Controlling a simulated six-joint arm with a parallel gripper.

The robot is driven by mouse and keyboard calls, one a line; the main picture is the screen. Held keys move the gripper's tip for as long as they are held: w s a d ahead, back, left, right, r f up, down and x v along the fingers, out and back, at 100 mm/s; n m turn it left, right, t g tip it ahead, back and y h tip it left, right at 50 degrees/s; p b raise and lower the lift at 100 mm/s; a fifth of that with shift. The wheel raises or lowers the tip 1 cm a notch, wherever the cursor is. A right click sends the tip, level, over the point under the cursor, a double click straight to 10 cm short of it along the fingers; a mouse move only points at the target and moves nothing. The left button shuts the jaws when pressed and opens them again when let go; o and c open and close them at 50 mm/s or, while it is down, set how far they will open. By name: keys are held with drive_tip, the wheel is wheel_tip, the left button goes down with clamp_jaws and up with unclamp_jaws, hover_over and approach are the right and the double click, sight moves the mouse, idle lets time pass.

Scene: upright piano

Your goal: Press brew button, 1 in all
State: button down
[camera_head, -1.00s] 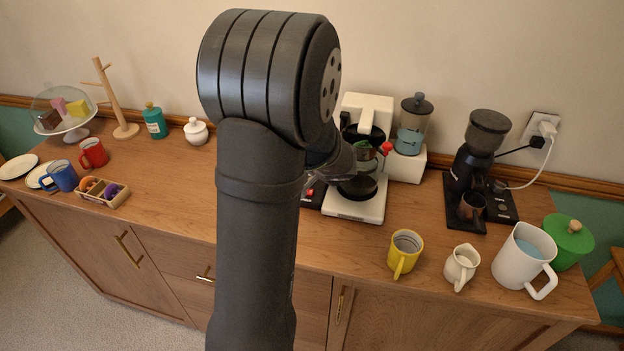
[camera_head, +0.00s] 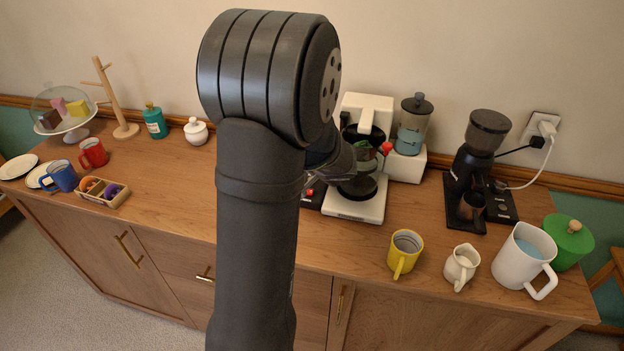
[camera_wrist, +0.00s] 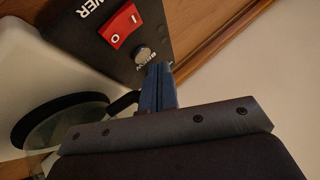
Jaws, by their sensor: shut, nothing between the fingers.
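The brew button (camera_wrist: 143,54) is a small round grey knob on the coffee maker's black control panel (camera_wrist: 88,28), with the word BREW beside it in the wrist view. My gripper (camera_wrist: 160,72) is shut and empty. Its blue-grey fingertips are right beside the button in that picture; I cannot tell whether they touch it. The white coffee maker (camera_head: 358,207) stands at the back of the counter in the head view. There, my arm covers much of the panel, and the button and fingertips cannot be made out.
A red power switch (camera_wrist: 119,24) sits next to the button on the panel. A round glass pot with a dark rim (camera_wrist: 62,118) is close to my gripper. A yellow mug (camera_head: 404,252) stands in front, and a black grinder (camera_head: 470,170) to the right.

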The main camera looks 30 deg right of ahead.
drive_tip(key=shift+f, duration=0.45)
drive_tip(key=shift+f, duration=0.4)
idle(0.7)
drive_tip(key=shift+r, duration=0.85)
drive_tip(key=shift+r, duration=2.5)
